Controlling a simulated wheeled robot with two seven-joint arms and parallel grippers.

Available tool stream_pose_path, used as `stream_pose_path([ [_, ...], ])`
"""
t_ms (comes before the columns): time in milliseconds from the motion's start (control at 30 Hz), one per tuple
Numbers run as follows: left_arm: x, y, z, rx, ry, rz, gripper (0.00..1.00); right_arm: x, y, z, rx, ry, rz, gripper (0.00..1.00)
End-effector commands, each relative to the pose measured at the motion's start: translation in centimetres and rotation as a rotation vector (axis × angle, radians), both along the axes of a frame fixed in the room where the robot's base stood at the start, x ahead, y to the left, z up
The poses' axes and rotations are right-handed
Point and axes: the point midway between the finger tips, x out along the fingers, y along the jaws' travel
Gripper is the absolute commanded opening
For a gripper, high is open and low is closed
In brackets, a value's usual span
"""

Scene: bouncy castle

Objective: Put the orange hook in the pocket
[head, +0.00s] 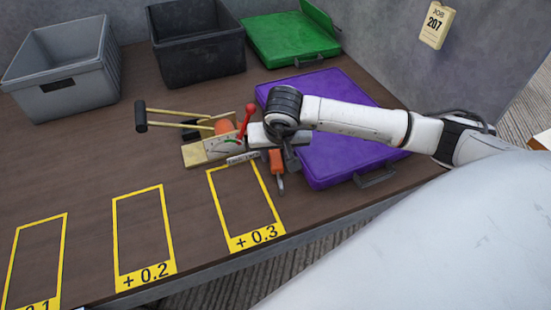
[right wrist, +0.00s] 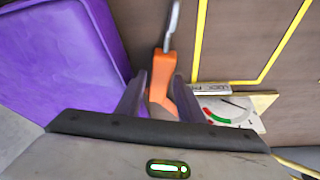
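The orange hook (head: 276,160) lies on the brown table between the gauge device and the purple case, its metal end towards the table's front edge. In the right wrist view the orange hook (right wrist: 163,68) extends between and beyond my fingers. My right gripper (head: 290,160) is low over its handle, and in the right wrist view the gripper (right wrist: 161,88) is open, with gaps beside the handle. Part of the handle is hidden by the gripper. I cannot make out which thing is the pocket. My left gripper is not in view.
The purple case (head: 335,150) lies beside the gripper. A gauge device (head: 213,148) with a red-knobbed lever stands left of it. Grey (head: 65,70) and black (head: 198,45) bins and a green case (head: 290,38) are at the back. Yellow outlined boxes (head: 245,205) line the front; they are empty.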

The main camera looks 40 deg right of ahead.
Motion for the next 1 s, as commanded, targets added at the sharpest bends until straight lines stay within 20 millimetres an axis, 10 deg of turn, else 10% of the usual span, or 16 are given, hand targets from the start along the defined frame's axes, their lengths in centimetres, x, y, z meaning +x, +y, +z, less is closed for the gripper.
stream_pose_path([
  [300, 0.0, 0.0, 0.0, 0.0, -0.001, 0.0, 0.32, 0.0, 0.0, 0.1, 0.001, -0.001, -0.001, 0.01],
  [567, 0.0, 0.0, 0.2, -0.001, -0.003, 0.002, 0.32, 0.0, 0.0, 0.5, 0.0, -0.002, -0.001, 0.01],
  [1000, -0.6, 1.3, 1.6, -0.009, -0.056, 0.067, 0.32, 0.1, 0.0, 8.5, 0.001, -0.004, 0.0, 0.01],
])
